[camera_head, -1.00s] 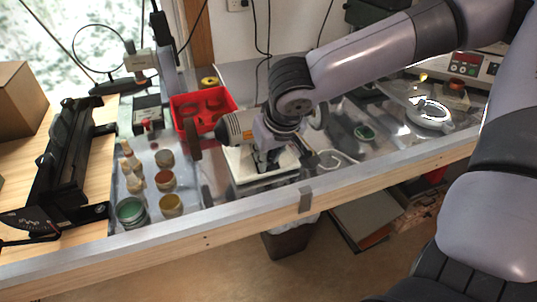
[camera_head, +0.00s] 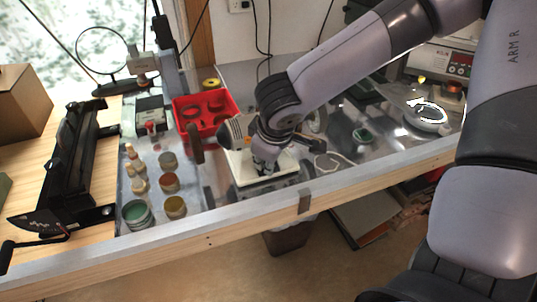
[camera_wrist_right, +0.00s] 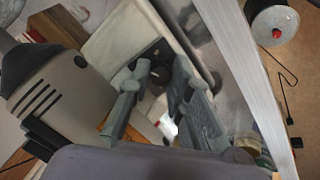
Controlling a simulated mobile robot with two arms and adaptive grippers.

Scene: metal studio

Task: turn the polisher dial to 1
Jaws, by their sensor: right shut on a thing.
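The polisher shows in the head view as a grey motor body (camera_head: 231,131) over a pale tray (camera_head: 238,168). In the wrist view the motor body (camera_wrist_right: 52,88) fills the left side, and the pale tray (camera_wrist_right: 112,40) lies behind my fingers. My right gripper (camera_head: 264,166) is low at the tray's front side. In the wrist view its two fingers (camera_wrist_right: 160,78) close around the small dark dial (camera_wrist_right: 158,84), in front of a black panel (camera_wrist_right: 152,54). The fingers partly hide the dial, and its numbers cannot be read. My left gripper is not in view.
A red bin (camera_head: 204,110) stands just behind and left of the polisher. Several small jars (camera_head: 168,182) stand to the left. A lamp-like white ring (camera_head: 428,114) lies at the right. The bench's front edge (camera_head: 228,222) runs close below the gripper.

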